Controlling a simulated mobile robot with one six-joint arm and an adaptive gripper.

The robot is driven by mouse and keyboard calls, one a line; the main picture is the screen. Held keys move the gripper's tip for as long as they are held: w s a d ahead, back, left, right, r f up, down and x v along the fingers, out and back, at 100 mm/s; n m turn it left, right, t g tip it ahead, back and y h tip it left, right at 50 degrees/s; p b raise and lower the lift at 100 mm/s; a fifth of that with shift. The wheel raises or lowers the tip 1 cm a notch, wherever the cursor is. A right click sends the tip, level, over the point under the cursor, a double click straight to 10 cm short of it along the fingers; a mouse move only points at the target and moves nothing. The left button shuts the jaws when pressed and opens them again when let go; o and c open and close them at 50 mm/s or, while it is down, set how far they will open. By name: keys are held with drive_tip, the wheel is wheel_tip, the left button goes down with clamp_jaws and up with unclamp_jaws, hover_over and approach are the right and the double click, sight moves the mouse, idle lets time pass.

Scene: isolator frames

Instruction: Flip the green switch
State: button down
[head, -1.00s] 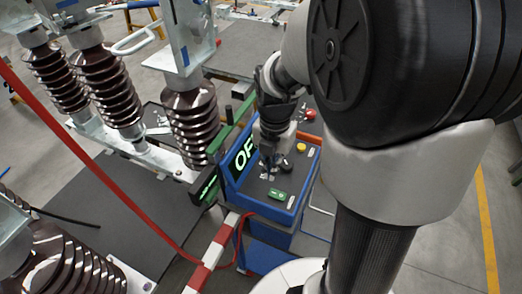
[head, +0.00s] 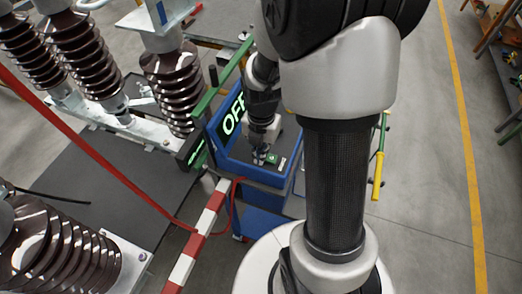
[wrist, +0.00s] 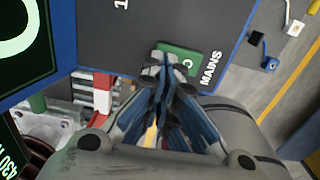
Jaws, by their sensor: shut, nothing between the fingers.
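The green switch (wrist: 180,58) is a small green rocker on the dark panel, beside the printed word MAINS in the wrist view. In the head view the green switch (head: 271,159) shows near the front edge of the blue control box (head: 283,176). My gripper (wrist: 165,62) is shut and empty, its fingertips over the left part of the switch. I cannot tell whether they touch it. In the head view my gripper (head: 259,158) points down at the panel. The box's display (head: 231,118) reads OFF in pale green letters.
A red and white barrier (head: 197,240) and a red cable (head: 112,170) lie left of the box. Ribbed brown insulators (head: 172,90) stand farther left. A green rail (head: 213,92) runs beside the display. Open floor (head: 430,190) lies to the right.

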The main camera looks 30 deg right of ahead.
drive_tip(key=shift+w+a+f+b, duration=0.1)
drive_tip(key=shift+f+b, duration=0.3)
drive_tip(key=shift+f, duration=0.2)
drive_tip(key=shift+r, duration=0.2)
drive_tip(key=shift+s+r, duration=0.1)
drive_tip(key=shift+s, duration=0.1)
drive_tip(key=shift+s+d+r+p, duration=0.25)
drive_tip(key=shift+s+d+p, duration=0.1)
drive_tip(key=shift+s+d, duration=0.15)
drive_tip(key=shift+w, duration=0.1)
